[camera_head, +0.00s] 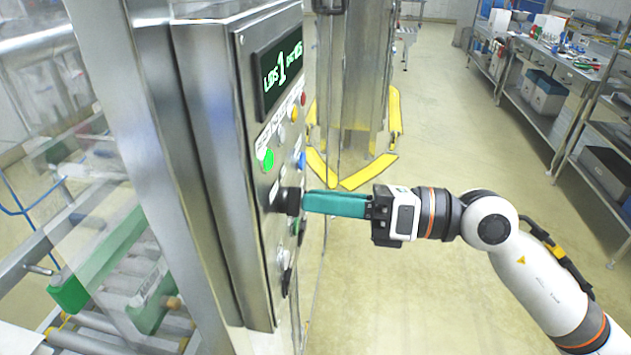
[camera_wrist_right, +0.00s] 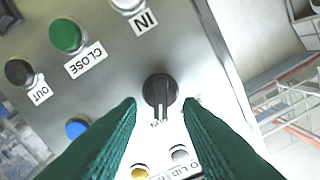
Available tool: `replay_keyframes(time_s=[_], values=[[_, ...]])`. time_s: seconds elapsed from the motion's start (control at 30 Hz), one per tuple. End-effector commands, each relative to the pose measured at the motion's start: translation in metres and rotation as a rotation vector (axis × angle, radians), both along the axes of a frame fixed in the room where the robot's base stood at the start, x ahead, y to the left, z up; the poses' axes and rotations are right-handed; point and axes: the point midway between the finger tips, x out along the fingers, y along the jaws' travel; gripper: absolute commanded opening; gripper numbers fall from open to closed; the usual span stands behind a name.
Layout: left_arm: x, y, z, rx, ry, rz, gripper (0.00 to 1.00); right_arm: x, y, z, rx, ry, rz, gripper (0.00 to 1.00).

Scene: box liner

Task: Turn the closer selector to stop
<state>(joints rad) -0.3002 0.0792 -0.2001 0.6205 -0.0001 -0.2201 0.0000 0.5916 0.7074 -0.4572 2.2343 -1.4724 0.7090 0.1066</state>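The black selector knob (camera_wrist_right: 160,90) is on the metal control panel (camera_wrist_right: 110,85). In the right wrist view its handle bar points toward the bottom of the picture. The lettering beside it is only partly readable. My right gripper (camera_wrist_right: 159,106) has its two green fingers apart, one on each side of the knob's lower half. I cannot tell whether they touch it. In the head view the right gripper (camera_head: 306,202) points left at the same dark knob (camera_head: 291,200), its tips at or very near it. My left gripper is not in view.
Around the knob are a green button (camera_wrist_right: 66,35) labelled CLOSE, a black button (camera_wrist_right: 19,72) labelled OUT, a blue button (camera_wrist_right: 77,128) and a yellow one (camera_wrist_right: 139,172). A display (camera_head: 279,72) tops the panel.

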Motion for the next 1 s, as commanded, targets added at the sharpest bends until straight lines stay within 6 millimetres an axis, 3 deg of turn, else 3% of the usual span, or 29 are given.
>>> replay_keyframes(time_s=[0.17,0.47,0.67,1.0], values=[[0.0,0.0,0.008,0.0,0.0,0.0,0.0,0.003,0.014,0.001,0.001,-0.001,0.002,0.33],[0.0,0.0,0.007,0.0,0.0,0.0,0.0,0.004,0.016,-0.001,0.0,-0.001,0.0,0.33],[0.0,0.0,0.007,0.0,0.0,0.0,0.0,0.004,0.016,-0.001,0.0,-0.001,0.0,0.02],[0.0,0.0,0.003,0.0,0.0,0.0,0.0,0.004,0.016,-0.002,-0.006,-0.022,0.0,0.0]])
